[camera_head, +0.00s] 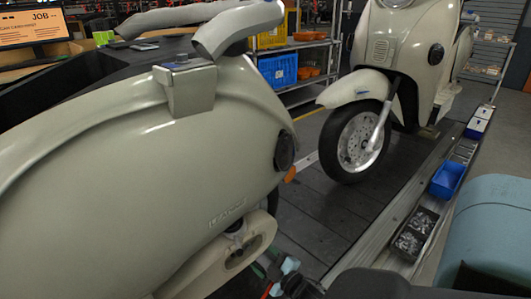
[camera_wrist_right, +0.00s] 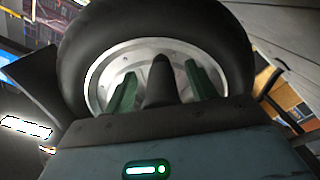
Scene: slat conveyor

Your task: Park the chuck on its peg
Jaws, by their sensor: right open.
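In the right wrist view, my right gripper (camera_wrist_right: 160,70) is open, with a green finger on each side. A dark, blunt, cone-like piece (camera_wrist_right: 158,88) stands between the fingers; I cannot tell whether it is the chuck or part of the gripper. Behind them is a wheel with a black tyre (camera_wrist_right: 85,50) and a pale rim. In the head view, small green, pale teal and red parts (camera_head: 285,266) show at the bottom edge, below the near scooter; they are too cut off to identify. I cannot make out the chuck or its peg for certain. My left gripper is not in view.
A cream scooter body (camera_head: 120,150) fills the left of the head view. Another scooter (camera_head: 357,88) stands farther along the dark slat conveyor (camera_head: 325,215). A blue bin (camera_head: 447,180) and a black tray of metal parts (camera_head: 413,232) line its right edge. Bare slats lie between the scooters.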

